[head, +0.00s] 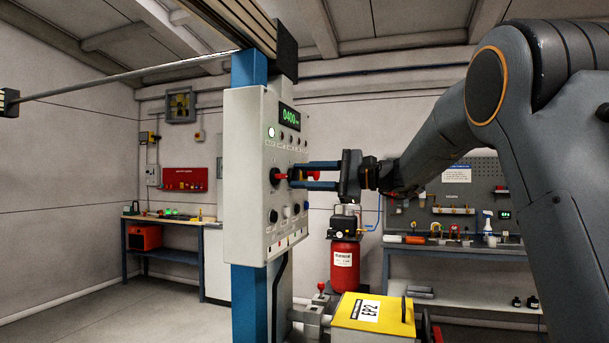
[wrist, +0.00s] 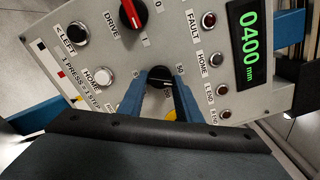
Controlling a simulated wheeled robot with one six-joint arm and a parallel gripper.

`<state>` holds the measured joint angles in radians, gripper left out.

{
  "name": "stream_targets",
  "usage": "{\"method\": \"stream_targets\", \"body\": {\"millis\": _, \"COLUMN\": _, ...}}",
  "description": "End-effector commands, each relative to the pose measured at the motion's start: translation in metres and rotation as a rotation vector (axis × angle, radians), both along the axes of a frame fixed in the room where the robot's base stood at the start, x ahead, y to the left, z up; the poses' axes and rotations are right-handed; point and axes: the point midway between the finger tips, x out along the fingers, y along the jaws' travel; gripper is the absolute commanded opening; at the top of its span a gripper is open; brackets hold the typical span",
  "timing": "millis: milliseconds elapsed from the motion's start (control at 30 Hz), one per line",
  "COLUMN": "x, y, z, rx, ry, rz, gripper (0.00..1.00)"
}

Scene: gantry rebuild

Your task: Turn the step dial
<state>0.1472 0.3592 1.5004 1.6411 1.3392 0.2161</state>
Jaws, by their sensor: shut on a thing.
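In the head view my gripper (head: 292,175) reaches the control panel (head: 249,150) from the right. The dial itself is hard to make out there between the fingers.
The red DRIVE knob (wrist: 132,12) is close by on the same panel. The white HOME button (wrist: 105,76), black LEFT button (wrist: 75,32) and several lamps surround the dial. The display (wrist: 247,50) reads 0400 mm. A yellow box (head: 372,314) stands below right.

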Motion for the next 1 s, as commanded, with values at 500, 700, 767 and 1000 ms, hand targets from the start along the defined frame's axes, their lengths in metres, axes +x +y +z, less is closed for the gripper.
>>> {"method": "stream_targets", "body": {"millis": 500, "x": 0.0000, "y": -0.0001, "z": 0.0001, "rx": 0.096, "ry": 0.234, "rz": 0.000, "gripper": 0.09}}
{"method": "stream_targets", "body": {"millis": 700, "x": 0.0002, "y": -0.0002, "z": -0.0002, "rx": 0.103, "ry": 0.252, "rz": 0.000, "gripper": 0.09}}
{"method": "stream_targets", "body": {"millis": 767, "x": 0.0001, "y": -0.0002, "z": -0.0003, "rx": 0.104, "ry": 0.254, "rz": 0.000, "gripper": 0.09}}
{"method": "stream_targets", "body": {"millis": 1000, "x": 0.0002, "y": -0.0002, "z": -0.0004, "rx": 0.104, "ry": 0.253, "rz": 0.000, "gripper": 0.09}}
